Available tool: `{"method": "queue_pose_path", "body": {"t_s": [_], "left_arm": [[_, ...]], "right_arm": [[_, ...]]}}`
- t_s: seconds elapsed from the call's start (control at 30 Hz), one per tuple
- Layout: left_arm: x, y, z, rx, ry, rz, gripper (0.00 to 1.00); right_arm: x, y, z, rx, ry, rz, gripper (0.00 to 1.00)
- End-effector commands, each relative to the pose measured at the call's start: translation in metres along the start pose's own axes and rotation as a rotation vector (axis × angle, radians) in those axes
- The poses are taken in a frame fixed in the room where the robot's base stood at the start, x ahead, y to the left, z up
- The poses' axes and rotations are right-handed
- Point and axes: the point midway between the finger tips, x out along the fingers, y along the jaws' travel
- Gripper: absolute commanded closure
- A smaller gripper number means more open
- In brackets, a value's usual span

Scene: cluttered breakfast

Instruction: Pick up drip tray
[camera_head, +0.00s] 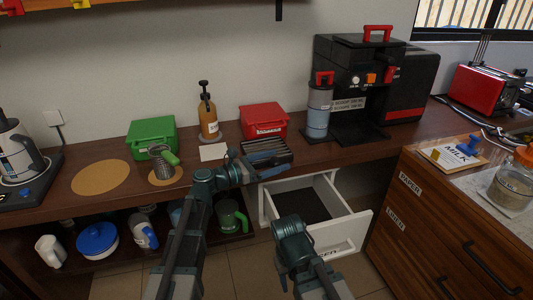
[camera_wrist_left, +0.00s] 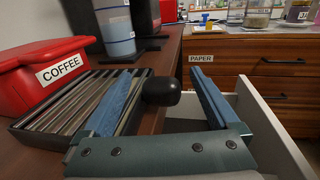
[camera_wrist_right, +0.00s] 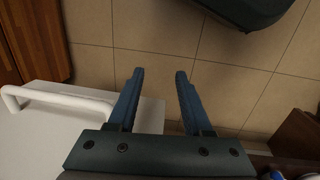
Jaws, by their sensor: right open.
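The drip tray (camera_head: 270,147) is a dark, shallow tray with slats. It lies on the wooden counter near its front edge, in front of the red coffee box. In the left wrist view the tray (camera_wrist_left: 50,113) is at the left, partly behind my left finger. A black rounded knob (camera_wrist_left: 160,91) shows between the fingers, close to the tray's right end; I cannot tell whether it joins the tray. My left gripper (camera_wrist_left: 165,76) is open and over the tray's near side. My right gripper (camera_wrist_right: 160,74) is open and empty, above the floor by the drawer.
The red box labelled COFFEE (camera_head: 264,120) and a grey-blue canister (camera_head: 318,108) stand behind the tray. An open white drawer (camera_head: 335,232) juts out below the counter. A green box (camera_head: 152,137), a metal pitcher (camera_head: 164,165) and a pump bottle (camera_head: 208,115) stand to the left.

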Motion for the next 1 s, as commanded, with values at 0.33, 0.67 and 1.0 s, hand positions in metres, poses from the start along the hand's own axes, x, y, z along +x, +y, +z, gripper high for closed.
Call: {"method": "queue_pose_path", "body": {"t_s": [0.33,0.67,1.0], "left_arm": [[-0.0004,0.0001,0.0000,0.000,0.000,0.000,0.67],[-0.0005,0.0002,0.0003,0.000,-0.001,0.000,1.00],[0.0001,-0.0001,0.0051,0.000,-0.001,0.000,1.00]], "right_arm": [[0.0000,0.0000,0.0000,0.000,0.000,0.000,0.50],[-0.0001,0.0000,0.0000,0.000,0.000,0.000,0.50],[-0.0049,0.0004,0.0003,0.000,0.000,-0.001,0.50]]}}
